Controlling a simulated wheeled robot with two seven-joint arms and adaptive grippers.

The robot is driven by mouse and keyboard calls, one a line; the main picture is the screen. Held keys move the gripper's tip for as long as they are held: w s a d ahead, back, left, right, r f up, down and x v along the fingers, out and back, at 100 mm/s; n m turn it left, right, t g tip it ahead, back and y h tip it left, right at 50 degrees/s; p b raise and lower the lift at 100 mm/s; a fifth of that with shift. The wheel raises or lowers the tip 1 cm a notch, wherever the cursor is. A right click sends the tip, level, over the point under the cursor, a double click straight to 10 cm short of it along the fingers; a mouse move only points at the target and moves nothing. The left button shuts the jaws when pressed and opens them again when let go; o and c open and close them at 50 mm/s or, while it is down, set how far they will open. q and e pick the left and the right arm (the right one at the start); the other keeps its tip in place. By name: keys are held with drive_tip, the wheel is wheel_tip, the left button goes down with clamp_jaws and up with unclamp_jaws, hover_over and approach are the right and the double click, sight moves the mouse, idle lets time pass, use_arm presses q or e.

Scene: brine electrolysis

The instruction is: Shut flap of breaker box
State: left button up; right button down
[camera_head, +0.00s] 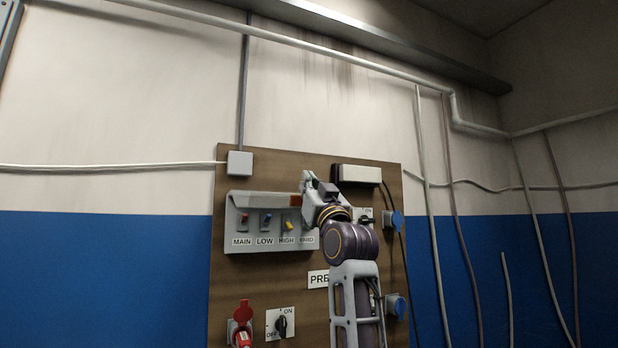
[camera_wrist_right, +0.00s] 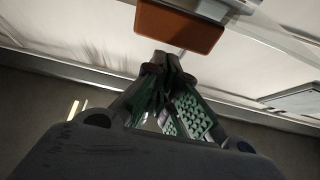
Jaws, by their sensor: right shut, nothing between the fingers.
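The grey breaker box (camera_head: 270,241) is mounted on a brown wooden board, with MAIN, LOW and HIGH labels below its red, blue and yellow switches. Its flap (camera_head: 262,198) shows as a grey strip along the top, raised, leaving the switches exposed. An orange-brown tab is at the flap's right end (camera_head: 296,200); it also shows in the right wrist view (camera_wrist_right: 180,27). My right gripper (camera_head: 308,183) is shut and empty, beside the tab at the box's upper right. Its fingertips in the wrist view (camera_wrist_right: 168,62) are just below the tab; contact is unclear. My right arm hides the box's right end.
A white-fronted black box (camera_head: 360,174) sits right of the gripper. Blue sockets (camera_head: 393,219) line the board's right side. A rotary ON/OFF switch (camera_head: 281,323) and a red plug (camera_head: 242,338) are below. A grey junction box (camera_head: 240,163) is above.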

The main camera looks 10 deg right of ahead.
drive_tip(key=shift+f, duration=0.2)
drive_tip(key=shift+f+t+b, duration=0.3)
idle(0.4)
